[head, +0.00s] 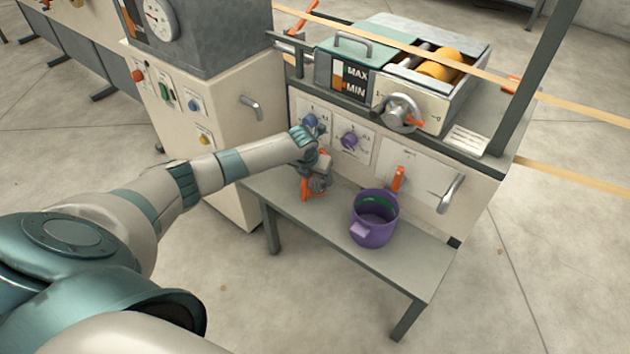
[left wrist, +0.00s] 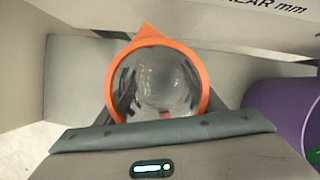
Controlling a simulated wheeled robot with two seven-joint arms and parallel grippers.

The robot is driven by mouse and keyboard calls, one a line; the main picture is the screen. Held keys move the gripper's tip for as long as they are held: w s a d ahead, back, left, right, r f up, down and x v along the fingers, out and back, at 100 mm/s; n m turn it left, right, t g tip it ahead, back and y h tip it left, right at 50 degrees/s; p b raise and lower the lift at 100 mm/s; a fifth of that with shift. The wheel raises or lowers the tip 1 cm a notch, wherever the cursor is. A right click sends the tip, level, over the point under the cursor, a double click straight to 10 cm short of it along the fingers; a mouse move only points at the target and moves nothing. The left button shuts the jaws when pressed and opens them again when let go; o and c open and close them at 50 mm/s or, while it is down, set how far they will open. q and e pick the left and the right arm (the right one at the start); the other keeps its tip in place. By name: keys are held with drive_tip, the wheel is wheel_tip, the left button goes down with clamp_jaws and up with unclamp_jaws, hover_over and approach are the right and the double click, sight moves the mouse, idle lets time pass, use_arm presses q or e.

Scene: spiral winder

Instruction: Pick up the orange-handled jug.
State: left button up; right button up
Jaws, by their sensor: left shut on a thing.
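The orange-handled jug (head: 313,188) is at the left part of the grey bench, below the panel with the blue knob. In the left wrist view its round orange rim and spout (left wrist: 148,37) face the camera, with a clear grey inside (left wrist: 158,82). My left gripper (head: 320,168) is shut on the jug, its fingers on either side of it in the left wrist view. The handle is mostly hidden by the gripper. I cannot tell whether the jug's base touches the bench. My right gripper is not in view.
A purple jug (head: 374,222) stands on the bench (head: 335,230) to the right. Behind are the machine's front panel with a blue knob (head: 310,120), a purple knob (head: 348,141), an orange lever (head: 398,178) and a metal handle (head: 450,193). The bench's front strip is clear.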

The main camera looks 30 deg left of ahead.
use_arm(q)
wheel_tip(320, 180, up, 8)
drive_tip(key=shift+f, duration=0.25)
idle(0.4)
